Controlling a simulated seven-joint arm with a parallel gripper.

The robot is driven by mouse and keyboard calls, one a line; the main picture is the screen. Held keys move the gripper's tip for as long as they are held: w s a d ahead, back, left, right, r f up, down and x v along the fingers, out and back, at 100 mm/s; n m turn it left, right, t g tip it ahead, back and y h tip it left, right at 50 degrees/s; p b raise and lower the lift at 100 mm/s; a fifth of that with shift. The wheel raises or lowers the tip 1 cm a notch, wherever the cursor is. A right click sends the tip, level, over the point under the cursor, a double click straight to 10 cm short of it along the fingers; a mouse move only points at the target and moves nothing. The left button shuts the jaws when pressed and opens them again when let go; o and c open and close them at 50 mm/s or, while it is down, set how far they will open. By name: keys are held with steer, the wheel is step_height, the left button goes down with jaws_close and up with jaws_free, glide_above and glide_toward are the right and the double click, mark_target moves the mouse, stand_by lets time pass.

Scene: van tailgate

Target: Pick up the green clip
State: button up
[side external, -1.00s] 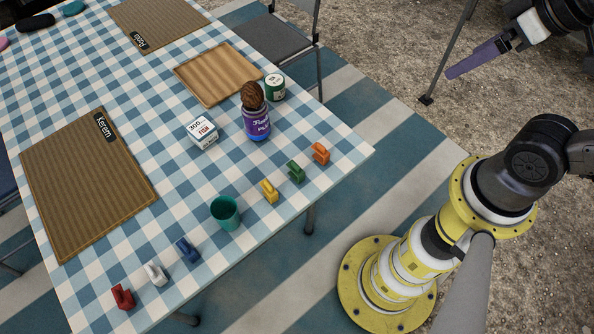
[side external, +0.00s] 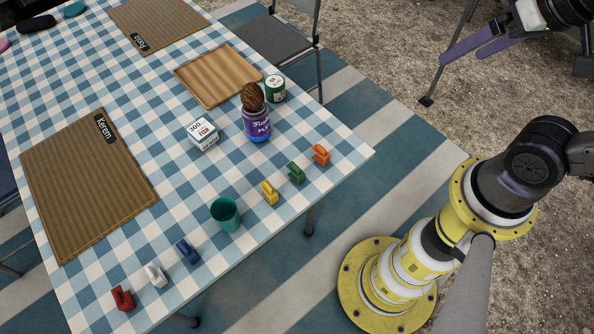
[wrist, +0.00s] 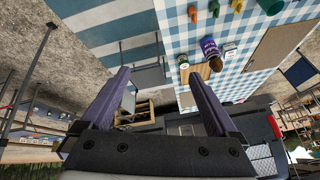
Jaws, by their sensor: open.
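The green clip (side external: 296,173) stands on the checked tablecloth near the table's right edge, between the yellow clip (side external: 269,191) and the orange clip (side external: 320,154). In the wrist view the green clip (wrist: 215,8) shows at the top edge, beside the orange clip (wrist: 193,12). My gripper (side external: 463,60) is open and empty, high at the upper right of the side view, well away from the table. Its two purple fingers are spread apart in the wrist view (wrist: 158,76).
A teal cup (side external: 225,214) stands left of the yellow clip. Blue (side external: 187,251), white (side external: 156,275) and red clips (side external: 122,298) lie further along the edge. A purple jar (side external: 257,124), a white box (side external: 203,134) and a wooden board (side external: 218,74) are behind.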

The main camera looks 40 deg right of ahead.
steer(key=w+a+r+m, duration=0.2)
steer(key=w+r+m, duration=0.1)
steer(key=w+m, duration=0.55)
steer(key=m+g, duration=0.6)
glide_above(295, 165)
step_height(295, 165, down, 23)
steer(key=f, duration=0.7)
steer(key=shift+w+a+f, duration=0.1)
steer(key=shift+w+f, duration=0.15)
steer(key=shift+w, duration=0.05)
steer(key=f, duration=0.4)
steer(key=shift+s+f, duration=0.25)
steer(key=shift+s, duration=0.15)
steer(key=shift+f, duration=0.5)
